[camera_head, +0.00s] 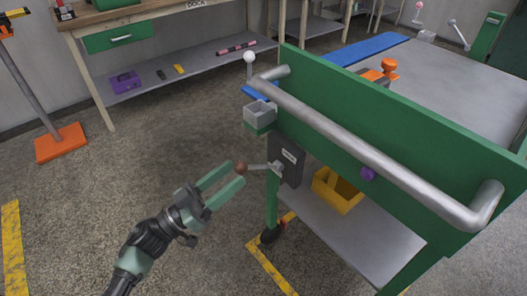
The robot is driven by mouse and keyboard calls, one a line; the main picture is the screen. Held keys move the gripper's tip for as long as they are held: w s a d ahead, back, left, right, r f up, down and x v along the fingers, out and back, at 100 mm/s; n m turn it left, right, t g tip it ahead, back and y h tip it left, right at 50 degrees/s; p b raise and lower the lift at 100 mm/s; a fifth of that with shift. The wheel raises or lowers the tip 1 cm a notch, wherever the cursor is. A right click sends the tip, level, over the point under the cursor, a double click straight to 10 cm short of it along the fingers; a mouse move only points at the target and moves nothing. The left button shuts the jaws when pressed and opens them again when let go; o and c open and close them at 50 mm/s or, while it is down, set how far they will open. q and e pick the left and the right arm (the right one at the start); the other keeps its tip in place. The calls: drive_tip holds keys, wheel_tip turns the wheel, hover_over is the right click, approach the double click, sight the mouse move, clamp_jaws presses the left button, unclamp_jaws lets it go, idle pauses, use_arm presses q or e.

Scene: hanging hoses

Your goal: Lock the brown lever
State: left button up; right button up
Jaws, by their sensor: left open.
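The brown lever shows as a brown ball knob (241,168) on a short metal rod (260,168), which sticks out to the left from a dark plate (289,160) on the green cart's side. The rod lies nearly level. My left gripper (226,178) comes in from the lower left with its two green fingers apart. Its fingertips are close to the knob, one on its upper left and one just below it. I cannot tell whether they touch it. My right gripper is not in view.
The green cart (400,140) has a thick grey handlebar (365,150) above the lever. A small grey box (260,112) and a white ball knob (249,57) are above it. A yellow bin (337,190) sits on the lower shelf. Open floor lies to the left.

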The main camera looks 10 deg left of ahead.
sight(252, 167)
use_arm(q)
drive_tip(key=x, duration=0.7)
drive_tip(key=shift+s+r, duration=0.1)
clamp_jaws()
idle(1.2)
